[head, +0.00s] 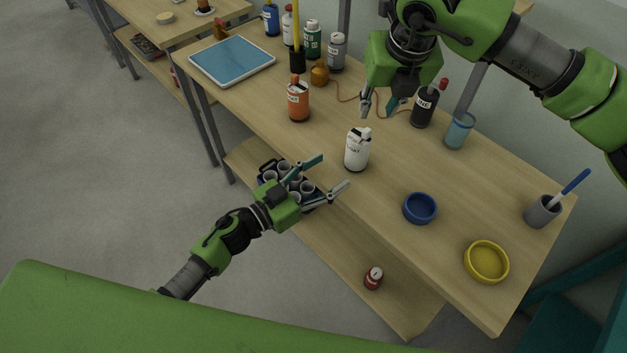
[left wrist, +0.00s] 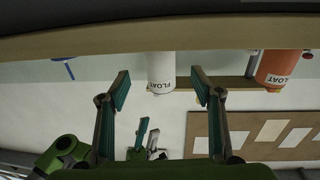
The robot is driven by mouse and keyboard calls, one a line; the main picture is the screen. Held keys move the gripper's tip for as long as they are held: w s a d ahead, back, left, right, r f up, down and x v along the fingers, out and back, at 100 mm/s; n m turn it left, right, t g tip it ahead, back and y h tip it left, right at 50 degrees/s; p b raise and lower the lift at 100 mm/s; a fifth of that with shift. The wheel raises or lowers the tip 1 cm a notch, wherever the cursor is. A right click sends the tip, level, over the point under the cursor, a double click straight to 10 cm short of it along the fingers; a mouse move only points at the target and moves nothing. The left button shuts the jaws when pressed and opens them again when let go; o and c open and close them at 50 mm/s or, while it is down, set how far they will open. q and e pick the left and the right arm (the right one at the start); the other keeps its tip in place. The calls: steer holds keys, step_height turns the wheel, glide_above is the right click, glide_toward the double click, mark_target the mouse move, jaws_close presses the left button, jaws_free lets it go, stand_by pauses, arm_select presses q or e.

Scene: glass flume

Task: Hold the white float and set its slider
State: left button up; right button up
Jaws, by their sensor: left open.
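The white float (head: 356,152), a bottle-shaped body with black lettering and a dark part near its top, stands upright near the front edge of the table. Its slider cannot be clearly made out. My left gripper (head: 335,170) is open in front of it at the table's edge, fingers pointing towards it. In the left wrist view the white float (left wrist: 160,68) appears upside down between the two open fingers, with gaps on both sides. My right gripper (head: 379,104) hangs above and behind the float, open and empty.
An orange float (head: 298,103) stands to the left, and a black bottle (head: 424,106) and blue cup (head: 459,131) behind to the right. A blue bowl (head: 420,208) and yellow dish (head: 486,262) lie to the right. A lower shelf holds a red can (head: 373,278).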

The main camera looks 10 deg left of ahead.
mark_target(348, 160)
arm_select(q)
steer(key=x, duration=0.9)
steer(key=shift+w+d, duration=0.15)
steer(key=shift+d, duration=0.05)
steer(key=c, duration=1.3)
arm_select(e)
steer(key=shift+o, duration=0.5)
steer(key=w+f+n+y, duration=0.1)
steer(key=f+n, duration=0.2)
steer(key=w+f+n+g, duration=0.1)
steer(key=f+n, duration=0.1)
steer(key=f, duration=0.1)
steer(key=w+f+n+y, duration=0.1)
steer(key=f+n, duration=0.2)
steer(key=shift+w+a+f+n+y, duration=0.25)
steer(key=shift+w+a+n+y, duration=0.05)
steer(key=shift+w+a, duration=0.05)
